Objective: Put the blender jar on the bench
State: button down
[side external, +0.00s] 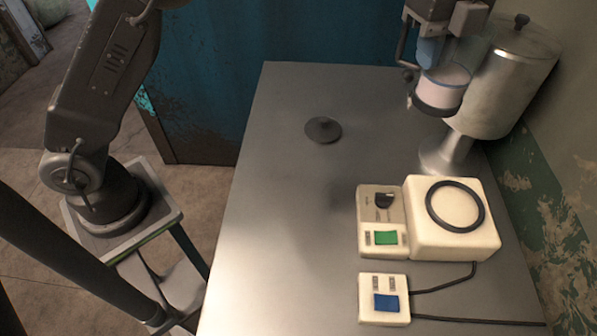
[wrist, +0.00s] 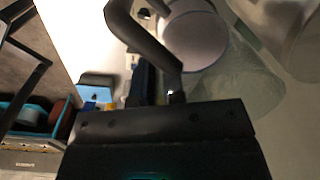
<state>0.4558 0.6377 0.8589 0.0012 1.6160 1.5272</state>
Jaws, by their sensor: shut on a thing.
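The blender jar (side external: 446,84) is clear, with pale contents low in it and a dark collar at its bottom. It is held above the far right of the metal bench (side external: 285,230), in front of a metal canister. My gripper (side external: 430,54), with a blue finger showing, is shut on the jar; the exact contact is partly hidden. In the wrist view, the jar's pale round part (wrist: 195,42) shows behind a dark curved bar. The cream blender base (side external: 447,240), with a black ring on top, stands empty on the bench's right.
The tall metal canister (side external: 512,78) stands at the back right, close to the jar. A dark round disc (side external: 323,130) lies on the bench. A small box with a blue button (side external: 385,301) and cables sits at the front right.

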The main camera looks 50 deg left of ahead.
jog(key=s+a+r+n, duration=0.1)
jog(key=s+a+r, duration=0.1)
jog(key=a, duration=0.5)
jog(key=s+a+r, duration=0.2)
jog(key=a, duration=0.5)
jog(key=s+a+f+n, duration=0.2)
jog(key=s+a+f, duration=0.1)
jog(key=s+a, duration=0.7)
notch_tip(320, 180, down, 12)
jog(key=w+d+f, duration=0.2)
jog(key=d+f, duration=0.8)
jog(key=f, duration=0.1)
jog(key=shift+w+d, duration=0.2)
jog(key=shift+d, duration=0.1)
